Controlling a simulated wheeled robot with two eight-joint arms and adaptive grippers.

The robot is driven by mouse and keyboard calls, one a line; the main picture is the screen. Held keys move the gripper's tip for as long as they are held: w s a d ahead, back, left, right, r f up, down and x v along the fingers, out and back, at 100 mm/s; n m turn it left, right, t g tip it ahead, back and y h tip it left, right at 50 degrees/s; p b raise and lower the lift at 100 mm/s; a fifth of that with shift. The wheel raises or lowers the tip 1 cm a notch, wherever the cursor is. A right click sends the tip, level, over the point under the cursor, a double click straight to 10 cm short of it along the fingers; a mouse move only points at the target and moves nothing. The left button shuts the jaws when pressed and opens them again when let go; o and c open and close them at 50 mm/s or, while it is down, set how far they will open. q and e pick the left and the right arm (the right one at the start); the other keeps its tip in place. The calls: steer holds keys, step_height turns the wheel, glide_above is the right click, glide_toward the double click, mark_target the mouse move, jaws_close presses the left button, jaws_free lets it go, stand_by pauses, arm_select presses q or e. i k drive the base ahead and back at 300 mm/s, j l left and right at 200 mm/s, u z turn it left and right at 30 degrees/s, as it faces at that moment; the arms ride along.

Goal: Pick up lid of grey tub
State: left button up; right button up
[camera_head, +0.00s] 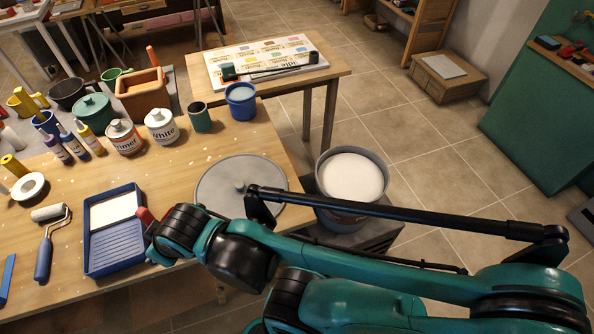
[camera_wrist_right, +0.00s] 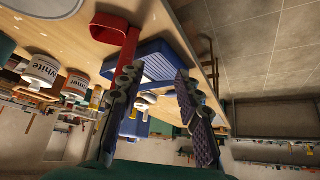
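The grey round lid (camera_head: 240,184) with a small knob lies flat on the wooden table near its right edge. My right arm partly covers its lower edge. The grey tub (camera_head: 349,190) stands open to the right of the table, with white contents. A pale disc at the top left corner of the right wrist view appears to be the lid (camera_wrist_right: 40,6). My right gripper (camera_wrist_right: 157,85) has its two fingers spread with nothing visible between them. In the head view it is largely hidden by my arm near the blue tray. My left gripper is not in view.
A red object (camera_wrist_right: 122,45) is close to one right finger. Paint cans (camera_head: 161,126) and mugs stand behind. Bare table surrounds the lid's left side.

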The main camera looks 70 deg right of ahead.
mark_target(240, 187)
steer(key=z, duration=2.95)
